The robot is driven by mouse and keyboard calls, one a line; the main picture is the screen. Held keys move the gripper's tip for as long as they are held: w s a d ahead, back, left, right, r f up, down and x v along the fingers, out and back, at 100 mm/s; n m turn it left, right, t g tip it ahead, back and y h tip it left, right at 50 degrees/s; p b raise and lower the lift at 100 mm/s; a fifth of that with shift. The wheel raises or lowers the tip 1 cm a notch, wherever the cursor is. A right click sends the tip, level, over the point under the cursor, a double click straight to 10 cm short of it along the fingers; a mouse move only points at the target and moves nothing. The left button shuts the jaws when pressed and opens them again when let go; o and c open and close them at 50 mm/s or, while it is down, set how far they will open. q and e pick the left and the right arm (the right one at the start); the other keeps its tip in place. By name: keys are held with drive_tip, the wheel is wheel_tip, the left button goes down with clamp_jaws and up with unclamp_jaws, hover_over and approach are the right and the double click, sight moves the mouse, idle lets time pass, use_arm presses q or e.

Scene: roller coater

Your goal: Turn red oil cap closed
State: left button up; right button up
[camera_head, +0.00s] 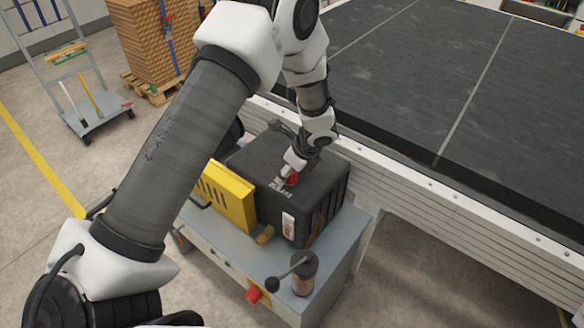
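The red oil cap (293,179) is a small red spot on top of the black machine housing (262,164), near its front edge. My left arm comes in from the lower left, crosses the picture and bends down to the housing. My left gripper (285,178) points down at the cap, very close to or touching it, and partly covers it. The fingers are too small and overlapped to tell whether they are open or shut, or whether they grip the cap. My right gripper is out of view.
A large dark conveyor bed (440,90) stands right behind. A hand cart (86,118) and stacked boxes (150,40) stand at upper left.

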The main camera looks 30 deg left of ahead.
use_arm(q)
drive_tip(key=v, duration=1.2)
drive_tip(key=shift+a, duration=0.1)
